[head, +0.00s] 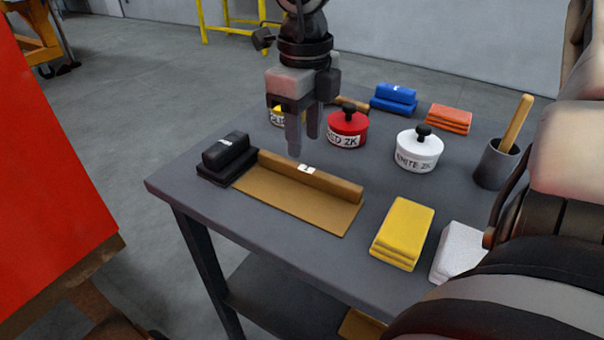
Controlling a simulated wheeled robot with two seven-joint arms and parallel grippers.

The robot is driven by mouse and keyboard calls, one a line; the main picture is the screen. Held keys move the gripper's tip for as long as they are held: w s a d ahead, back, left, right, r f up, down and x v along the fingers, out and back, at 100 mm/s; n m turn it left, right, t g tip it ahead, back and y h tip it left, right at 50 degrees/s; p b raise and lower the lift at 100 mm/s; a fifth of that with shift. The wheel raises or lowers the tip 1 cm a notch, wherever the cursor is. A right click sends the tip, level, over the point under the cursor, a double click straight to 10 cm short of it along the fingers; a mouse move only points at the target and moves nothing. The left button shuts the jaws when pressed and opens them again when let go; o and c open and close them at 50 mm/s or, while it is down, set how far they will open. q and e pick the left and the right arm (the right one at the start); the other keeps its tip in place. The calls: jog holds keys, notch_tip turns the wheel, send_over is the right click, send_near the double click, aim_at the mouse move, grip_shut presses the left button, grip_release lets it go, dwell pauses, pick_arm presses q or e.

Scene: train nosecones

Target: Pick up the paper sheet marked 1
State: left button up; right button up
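Three rolled sheets with small white labels lie on the dark grey table (185,182). A brown sheet (290,200), partly unrolled with its roll at the back, lies at the front middle. A black roll (226,150) is at the left edge, and a blue roll (396,94) is at the back. The brown label looks like a 2; I cannot read the black and blue labels surely. My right gripper (303,144) points down above the table, behind the brown roll in the picture. Its fingers are apart with nothing between them. My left gripper is not in view.
A red pot (347,130), a white pot (418,153) and a partly hidden yellow pot (277,116) stand behind the sheets. Yellow (405,230), orange (449,119) and white blocks (462,250) and a grey cup (495,165) are to the right. A red panel (50,170) rises at left.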

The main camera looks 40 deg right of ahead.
aim_at(298, 165)
jog(key=shift+w+a+f, duration=0.1)
jog(key=shift+w+f, duration=0.05)
jog(key=shift+f, duration=0.85)
jog(key=shift+w+a+f, duration=0.1)
jog(key=shift+w+f, duration=0.05)
jog(key=shift+f, duration=0.9)
jog(key=shift+w+a+f, duration=0.1)
jog(key=shift+w+f, duration=0.05)
jog(key=shift+f, duration=0.85)
grip_shut()
